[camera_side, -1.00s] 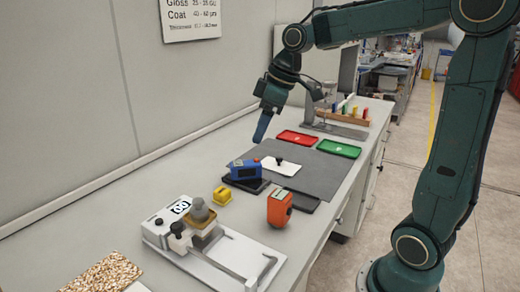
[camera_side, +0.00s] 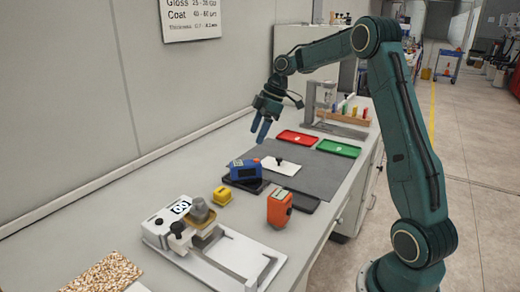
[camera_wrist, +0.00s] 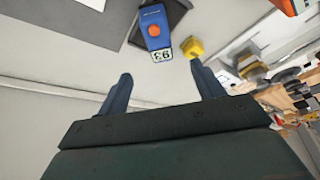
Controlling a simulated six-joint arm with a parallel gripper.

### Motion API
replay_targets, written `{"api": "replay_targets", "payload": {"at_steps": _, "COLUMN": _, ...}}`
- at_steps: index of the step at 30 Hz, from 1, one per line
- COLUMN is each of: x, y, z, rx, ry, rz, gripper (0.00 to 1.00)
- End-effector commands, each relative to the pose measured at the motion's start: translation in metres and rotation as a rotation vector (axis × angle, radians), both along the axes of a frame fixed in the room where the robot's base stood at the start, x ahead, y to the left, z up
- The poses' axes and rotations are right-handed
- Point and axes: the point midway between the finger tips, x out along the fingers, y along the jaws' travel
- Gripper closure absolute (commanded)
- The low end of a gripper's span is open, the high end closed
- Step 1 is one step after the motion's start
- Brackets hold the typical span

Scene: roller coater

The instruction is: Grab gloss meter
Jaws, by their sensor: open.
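A blue boxy meter with a dark screen, which looks like the gloss meter (camera_side: 244,170), sits on a dark pad on the bench. In the wrist view the blue meter (camera_wrist: 154,27) shows an orange button and a display reading 93. My gripper (camera_side: 262,132) is open and empty, pointing down above the bench, behind and apart from the meter. In the wrist view the two fingers of my gripper (camera_wrist: 161,75) are spread, with the meter beyond their tips near the top edge.
A yellow block (camera_side: 222,196) and an orange handheld device (camera_side: 280,208) stand near the meter. A white panel with a black knob (camera_side: 281,166) lies on the grey mat (camera_side: 325,175). Red (camera_side: 297,138) and green (camera_side: 338,148) trays lie behind. A wall (camera_side: 120,100) borders the bench.

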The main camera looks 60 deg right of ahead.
Motion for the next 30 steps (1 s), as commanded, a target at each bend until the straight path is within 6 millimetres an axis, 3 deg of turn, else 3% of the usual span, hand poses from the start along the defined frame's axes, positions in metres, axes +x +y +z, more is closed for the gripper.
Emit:
{"api": "replay_targets", "payload": {"at_steps": 8, "x": 0.003, "y": 0.004, "z": -0.009, "rx": 0.001, "ry": 0.001, "rz": 0.001, "gripper": 0.33}}
{"api": "replay_targets", "payload": {"at_steps": 21, "x": 0.019, "y": 0.020, "z": -0.065, "rx": 0.001, "ry": 0.002, "rz": 0.000, "gripper": 0.33}}
{"api": "replay_targets", "payload": {"at_steps": 30, "x": 0.023, "y": 0.024, "z": -0.080, "rx": -0.001, "ry": 0.000, "rz": -0.001, "gripper": 0.33}}
